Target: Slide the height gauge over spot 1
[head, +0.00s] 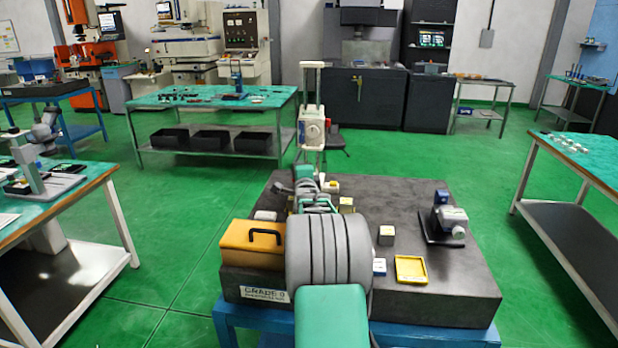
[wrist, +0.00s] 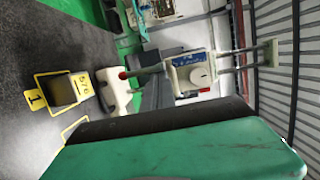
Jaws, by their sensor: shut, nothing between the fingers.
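The height gauge (head: 312,128) stands upright at the far edge of the dark surface plate, with a white dial head on a tall column. In the wrist view the gauge (wrist: 190,74) appears turned sideways, with its white base (wrist: 117,92) on the plate. Spot 1 (wrist: 37,101) is a yellow outline with a numbered tag. A small dark block (wrist: 64,88) with a yellow label stands at it, beside the gauge base. My gripper (wrist: 160,125) is shut and empty, apart from the gauge. In the head view my arm largely hides it.
On the surface plate (head: 455,285) are a yellow case (head: 252,245), a small cube (head: 387,235), a yellow tray (head: 411,269) and a grey instrument (head: 447,220) at the right. Another yellow outline (wrist: 74,130) is partly hidden by my gripper.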

